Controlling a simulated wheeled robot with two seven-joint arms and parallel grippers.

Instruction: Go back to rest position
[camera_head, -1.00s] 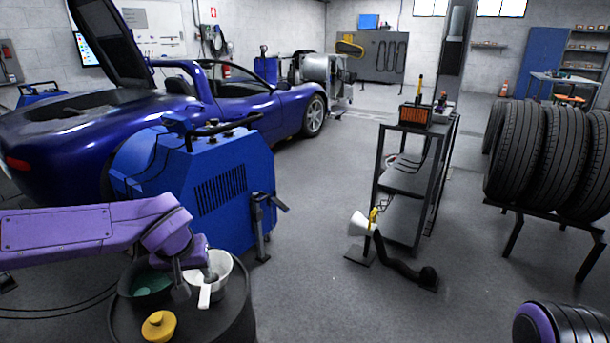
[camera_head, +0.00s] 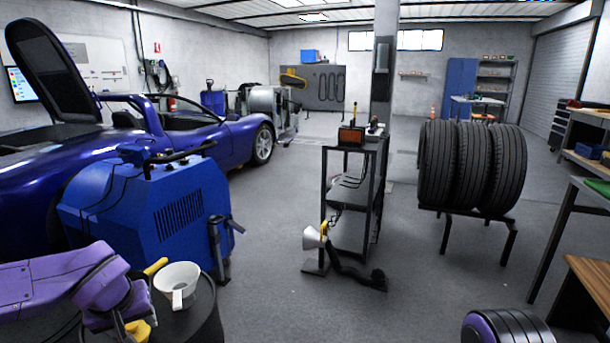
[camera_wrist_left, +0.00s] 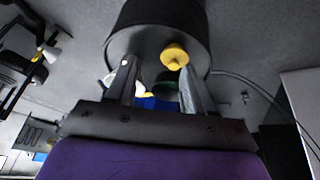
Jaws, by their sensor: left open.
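My left gripper (camera_head: 138,312) is at the lower left of the head view, at the end of my purple arm. It is beside the white cup (camera_head: 178,278) and apart from it. In the left wrist view its two fingers (camera_wrist_left: 156,72) are spread with nothing between them. The cup stands upright on a dark drum (camera_head: 203,325). My right gripper is not in view.
A blue machine (camera_head: 150,205) stands just behind the drum, with a blue car (camera_head: 215,140) beyond it. A black shelf cart (camera_head: 350,200) is mid-room, with a lamp-like white cone (camera_head: 313,237) beside it. A tyre rack (camera_head: 470,212) is at right. Floor between is clear.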

